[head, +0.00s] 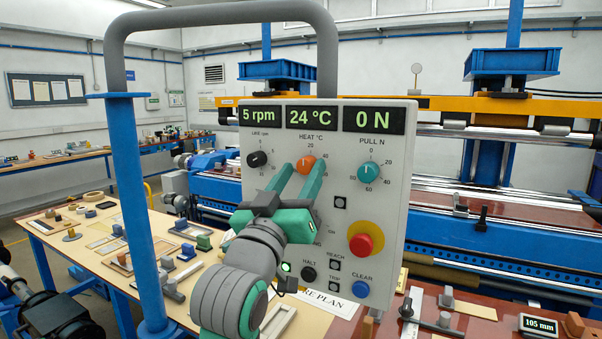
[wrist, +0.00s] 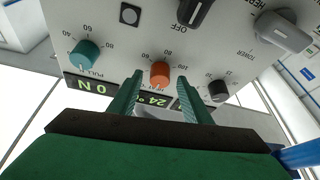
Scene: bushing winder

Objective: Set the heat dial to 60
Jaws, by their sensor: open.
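The heat dial (head: 306,163) is a small orange knob on the light control panel (head: 391,215), under the "HEAT °C" label. The display (head: 312,118) above it reads 24 °C. In the head view my gripper (head: 301,170) reaches up to the panel with its two green fingers apart, just below and around the dial. In the wrist view the orange dial (wrist: 160,74) shows between the tips of the open fingers (wrist: 160,78), with a gap on each side. I cannot tell whether a finger touches it. My fingers hide part of the dial's scale.
A black knob (head: 257,159) sits left of the dial and a teal PULL knob (head: 368,174) right of it. A red stop button (head: 366,243), blue CLEAR button (head: 361,289) and black HALT button (head: 308,274) lie lower. A grey tube frame (head: 221,19) arches over the panel.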

